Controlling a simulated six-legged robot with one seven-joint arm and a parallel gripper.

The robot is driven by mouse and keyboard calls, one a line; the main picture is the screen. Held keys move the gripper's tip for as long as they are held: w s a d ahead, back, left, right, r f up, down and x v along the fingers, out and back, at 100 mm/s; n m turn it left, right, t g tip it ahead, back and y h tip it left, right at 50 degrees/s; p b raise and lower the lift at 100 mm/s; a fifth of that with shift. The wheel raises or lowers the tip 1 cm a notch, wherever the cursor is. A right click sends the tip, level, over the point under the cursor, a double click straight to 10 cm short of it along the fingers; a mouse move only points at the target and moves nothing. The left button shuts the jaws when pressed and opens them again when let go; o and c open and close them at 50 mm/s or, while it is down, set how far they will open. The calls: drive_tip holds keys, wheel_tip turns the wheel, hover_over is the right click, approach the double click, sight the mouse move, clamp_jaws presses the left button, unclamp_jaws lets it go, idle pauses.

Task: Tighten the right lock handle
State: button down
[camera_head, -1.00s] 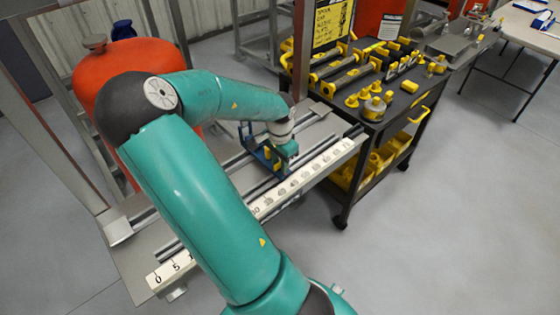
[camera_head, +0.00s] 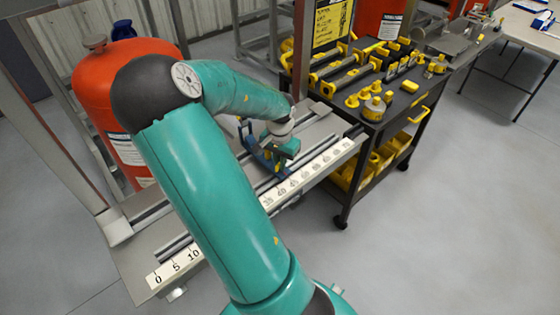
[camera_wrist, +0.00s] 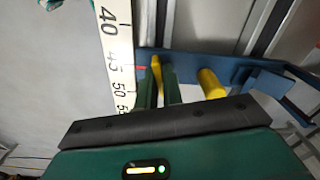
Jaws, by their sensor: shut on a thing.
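A blue carriage (camera_head: 249,142) sits across the metal rails of the bench in the head view. In the wrist view, the blue bar (camera_wrist: 240,72) of the carriage carries two yellow lock handles. My gripper (camera_head: 272,154) is at the carriage end nearer the scale, the right end in the head view. In the wrist view, the green fingers of my gripper (camera_wrist: 160,88) are shut on the lock handle (camera_wrist: 156,66) nearer the scale. The other lock handle (camera_wrist: 211,84) stands free to the right. The gripper body hides the lower parts of both.
A white numbered scale (camera_head: 300,182) runs along the bench's front edge, close beside my gripper in the wrist view. A black cart (camera_head: 375,128) with yellow parts stands right of the bench. An orange tank (camera_head: 125,95) stands behind left. The floor in front is clear.

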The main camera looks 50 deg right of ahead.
drive_tip(key=n, duration=0.3)
drive_tip(key=shift+n, duration=1.9)
drive_tip(key=shift+n, duration=1.7)
